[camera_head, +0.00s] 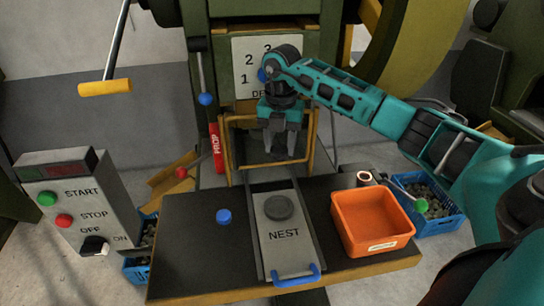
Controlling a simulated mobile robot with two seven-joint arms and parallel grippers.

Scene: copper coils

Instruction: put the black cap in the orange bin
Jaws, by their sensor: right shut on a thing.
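My right gripper (283,143) hangs fingers-down in front of the press opening, above and behind the nest plate. It is shut on a small dark thing, which appears to be the black cap; the fingers mostly hide it. The orange bin (345,222) stands on the right of the dark table, below and to the right of the gripper. Its visible inside looks empty. A dark grey round disc (278,207) sits on the nest plate (285,250); I cannot tell whether it is a loose part. My left gripper is not in view.
A blue cap (223,216) lies on the table (185,250) left of the nest. A copper-coloured ring (364,177) is behind the bin. A yellow guard frame (312,140) surrounds the gripper area. A green-knobbed lever (420,205) stands right of the bin. The table's left part is mostly clear.

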